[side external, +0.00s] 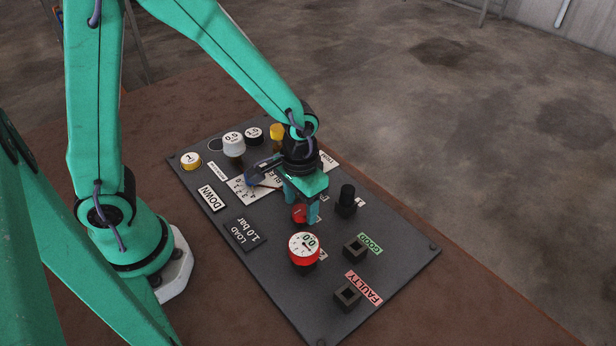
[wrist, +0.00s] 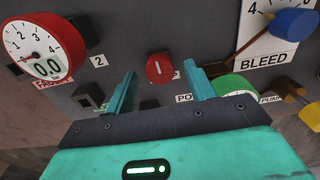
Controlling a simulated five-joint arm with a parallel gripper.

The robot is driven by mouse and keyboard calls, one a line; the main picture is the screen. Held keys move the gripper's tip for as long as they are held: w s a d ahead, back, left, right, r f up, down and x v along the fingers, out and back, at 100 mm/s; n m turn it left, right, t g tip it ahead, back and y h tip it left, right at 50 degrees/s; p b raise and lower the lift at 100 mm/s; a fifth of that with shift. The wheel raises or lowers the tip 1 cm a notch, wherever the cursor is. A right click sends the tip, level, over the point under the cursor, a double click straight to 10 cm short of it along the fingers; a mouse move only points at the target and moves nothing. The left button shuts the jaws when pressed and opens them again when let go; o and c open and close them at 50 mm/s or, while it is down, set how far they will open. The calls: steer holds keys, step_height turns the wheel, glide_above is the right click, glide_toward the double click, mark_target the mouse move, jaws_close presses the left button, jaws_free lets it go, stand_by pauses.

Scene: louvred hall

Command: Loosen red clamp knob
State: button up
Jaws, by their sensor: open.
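The red clamp knob (wrist: 160,68) is a small round knob with a pale line across its face, on the dark panel (wrist: 200,25). In the wrist view it sits between and beyond my two open fingertips, with a gap on each side. In the side external view the red knob (side external: 299,213) shows beside a teal finger, partly covered. My gripper (side external: 303,207) points down over the panel there, and its fingers (wrist: 158,85) are apart with nothing held. I cannot tell whether a finger touches the knob.
A red-rimmed gauge (side external: 304,247) reading 0.0 stands close to the knob. A black knob (side external: 346,200) is to its right. GOOD (side external: 355,248) and FAULTY (side external: 348,296) square sockets are nearer the front. A blue knob (wrist: 296,22) marks BLEED. White and yellow parts stand at the back.

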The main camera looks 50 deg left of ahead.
steer(key=shift+f, duration=0.55)
steer(key=shift+f, duration=0.1)
steer(key=shift+f, duration=0.8)
jaws_close()
